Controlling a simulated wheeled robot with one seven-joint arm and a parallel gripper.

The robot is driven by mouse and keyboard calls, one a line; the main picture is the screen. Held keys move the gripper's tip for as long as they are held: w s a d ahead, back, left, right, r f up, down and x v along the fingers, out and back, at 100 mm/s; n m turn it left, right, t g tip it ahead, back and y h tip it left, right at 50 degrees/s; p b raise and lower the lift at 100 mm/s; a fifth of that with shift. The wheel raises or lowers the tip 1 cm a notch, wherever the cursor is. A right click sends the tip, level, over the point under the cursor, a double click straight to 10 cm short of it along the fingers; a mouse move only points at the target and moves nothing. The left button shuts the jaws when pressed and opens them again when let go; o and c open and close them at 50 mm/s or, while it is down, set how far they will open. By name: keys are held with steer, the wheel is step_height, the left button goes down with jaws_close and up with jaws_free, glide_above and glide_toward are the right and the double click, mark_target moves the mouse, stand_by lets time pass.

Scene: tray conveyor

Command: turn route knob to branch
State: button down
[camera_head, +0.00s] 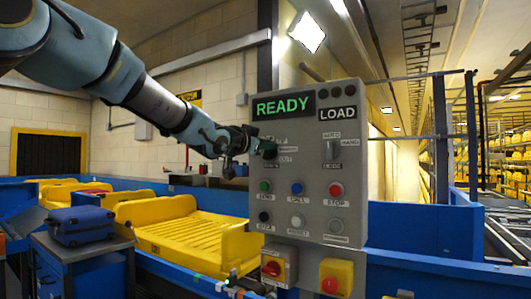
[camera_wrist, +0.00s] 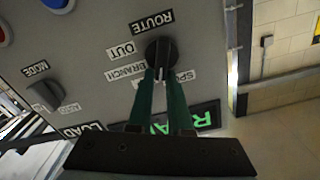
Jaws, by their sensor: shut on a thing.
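The black route knob (camera_wrist: 161,48) is on the grey control panel (camera_wrist: 95,28), beside the ROUTE label (camera_wrist: 153,21). OUT (camera_wrist: 122,51) and BRANCH (camera_wrist: 126,72) labels sit to its left in the wrist view, and a third, partly covered label (camera_wrist: 184,76) is at its lower right. My gripper (camera_wrist: 163,72) is shut on the knob, its two green fingers reaching up to it. Where the knob points is hard to tell, as the fingertips cover part of it. In the head view my gripper (camera_head: 264,150) is at the panel's upper left, largely hiding the knob.
The panel display (camera_head: 283,107) reads READY, with a LOAD sign (camera_head: 337,114) beside it. A MODE knob (camera_wrist: 45,95) and several push buttons are nearby. Yellow trays (camera_head: 185,226) lie on the blue conveyor. A blue case (camera_head: 80,226) rests on a cabinet at left.

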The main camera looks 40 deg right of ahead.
steer(key=m+b, duration=0.2)
steer(key=m, duration=0.1)
steer(key=f+m+b, duration=0.1)
steer(key=m+b, duration=0.1)
steer(key=m, duration=0.1)
steer(key=s+f+m+b, duration=0.1)
steer(key=m+b, duration=0.1)
steer(key=m, duration=0.1)
steer(key=shift+d, duration=0.1)
steer(key=shift+m+b, duration=0.45)
steer(key=shift+m, duration=0.55)
steer(key=shift+w, duration=0.1)
steer(key=c, duration=1)
jaws_free()
steer(key=shift+o, duration=0.8)
steer(key=shift+r, duration=0.15)
